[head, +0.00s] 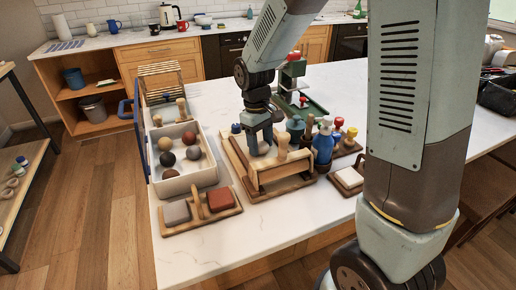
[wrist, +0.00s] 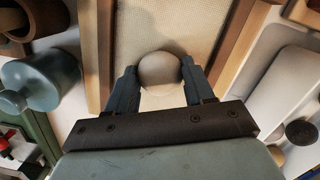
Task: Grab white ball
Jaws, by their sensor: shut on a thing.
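The white ball (wrist: 160,70) is pale and matte in the wrist view, held between the two fingers of my gripper (wrist: 158,84). The fingers touch it on both sides. Behind it is a canvas-covered surface (wrist: 203,22) with wooden edges. In the head view my gripper (head: 262,148) points down over a wooden frame (head: 282,172) on the table. The ball is mostly hidden behind the gripper there. I cannot tell whether the ball touches the surface beneath it.
A white tray (head: 186,182) with several coloured balls stands to the left. Red and grey blocks on a wooden holder (head: 230,207) lie in front of it. A blue bottle (head: 323,146) and several tools crowd the right side. The table's front left (head: 190,255) is clear.

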